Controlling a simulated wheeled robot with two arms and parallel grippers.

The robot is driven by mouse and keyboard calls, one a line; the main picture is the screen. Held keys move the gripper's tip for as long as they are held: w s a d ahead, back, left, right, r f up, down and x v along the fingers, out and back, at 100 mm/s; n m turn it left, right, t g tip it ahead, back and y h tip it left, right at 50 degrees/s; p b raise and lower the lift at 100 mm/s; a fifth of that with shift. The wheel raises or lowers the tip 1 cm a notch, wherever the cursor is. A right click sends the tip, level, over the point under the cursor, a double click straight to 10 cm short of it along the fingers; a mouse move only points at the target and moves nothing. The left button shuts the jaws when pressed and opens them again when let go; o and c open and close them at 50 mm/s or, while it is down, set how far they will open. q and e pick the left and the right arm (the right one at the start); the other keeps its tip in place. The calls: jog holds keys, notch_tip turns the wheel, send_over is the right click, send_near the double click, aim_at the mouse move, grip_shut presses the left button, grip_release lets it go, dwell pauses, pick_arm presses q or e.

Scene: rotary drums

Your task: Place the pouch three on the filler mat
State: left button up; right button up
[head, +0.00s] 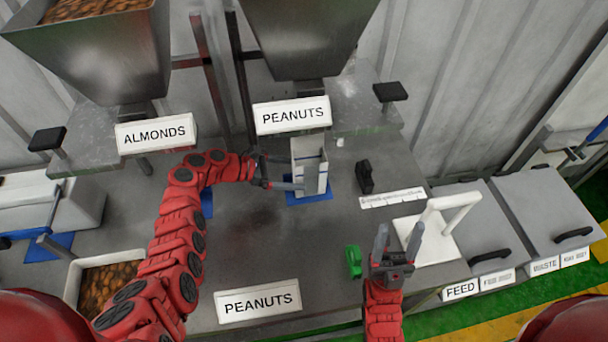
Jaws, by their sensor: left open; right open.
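A pale, open-topped pouch (310,170) stands upright on a blue mat (309,198) under the peanuts hopper. No number on the pouch can be read. My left gripper (296,172) reaches in from the left at the pouch, with its fingers open beside it. Whether they touch it cannot be told. My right gripper (397,240) is open and empty near the front right of the table, pointing away from me. Another blue mat (207,203) shows partly behind my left arm.
Almonds (100,50) and peanuts (305,35) hoppers hang above the back. A black item (364,177), a green item (353,261) and a white stand (435,235) are on the right. A tray of nuts (73,282) sits at left. The middle table is clear.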

pick_arm(q)
jog(key=b+v, duration=0.1)
jog(key=v, duration=0.6)
jog(key=shift+a, duration=0.35)
jog(key=shift+s, duration=0.1)
